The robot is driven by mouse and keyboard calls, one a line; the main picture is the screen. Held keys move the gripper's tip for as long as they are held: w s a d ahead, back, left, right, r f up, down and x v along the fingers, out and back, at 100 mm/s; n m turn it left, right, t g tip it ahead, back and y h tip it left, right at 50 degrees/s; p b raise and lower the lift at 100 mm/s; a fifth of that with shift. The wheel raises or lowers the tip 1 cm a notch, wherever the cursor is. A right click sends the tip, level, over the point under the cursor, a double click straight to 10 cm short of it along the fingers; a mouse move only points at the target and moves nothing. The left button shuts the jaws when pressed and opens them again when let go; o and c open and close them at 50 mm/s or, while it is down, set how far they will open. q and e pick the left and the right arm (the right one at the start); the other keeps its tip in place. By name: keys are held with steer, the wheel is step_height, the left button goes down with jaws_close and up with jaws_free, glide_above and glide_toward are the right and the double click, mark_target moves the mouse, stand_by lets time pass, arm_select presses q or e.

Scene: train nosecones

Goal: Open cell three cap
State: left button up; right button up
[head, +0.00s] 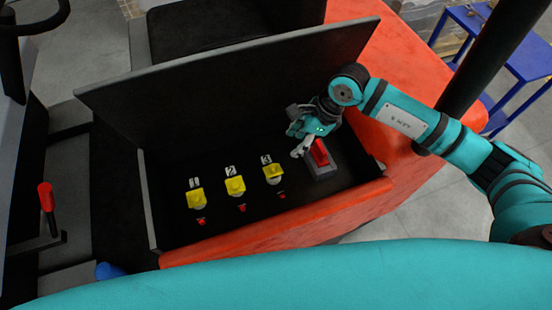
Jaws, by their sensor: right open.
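The cell three cap (273,172) is a small yellow piece under the label "3" on the dark panel. It is the rightmost of the yellow caps. Cap two (235,186) and cap one (197,199) sit to its left. My right gripper (297,152) is open above the panel, to the right of and beyond cap three, close beside the red switch. It appears apart from the cap. Whether it touches the red switch cannot be told. My left gripper is not in the view.
A red switch (320,153) on a grey base stands right of cap three. Small red parts lie below each cap. A raised black lid (225,85) stands behind the panel. An orange edge (280,222) runs along the front. A blue table (510,55) is at the far right.

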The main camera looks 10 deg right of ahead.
mark_target(274, 166)
steer(key=p+x, duration=0.3)
steer(key=x, duration=1)
steer(key=shift+w, duration=0.1)
steer(key=shift+a+f, duration=0.1)
steer(key=shift+f, duration=0.25)
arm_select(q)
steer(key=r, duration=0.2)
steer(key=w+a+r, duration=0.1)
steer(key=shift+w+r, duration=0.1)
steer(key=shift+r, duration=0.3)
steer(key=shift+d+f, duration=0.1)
arm_select(e)
steer(key=shift+w, duration=0.1)
jaws_close()
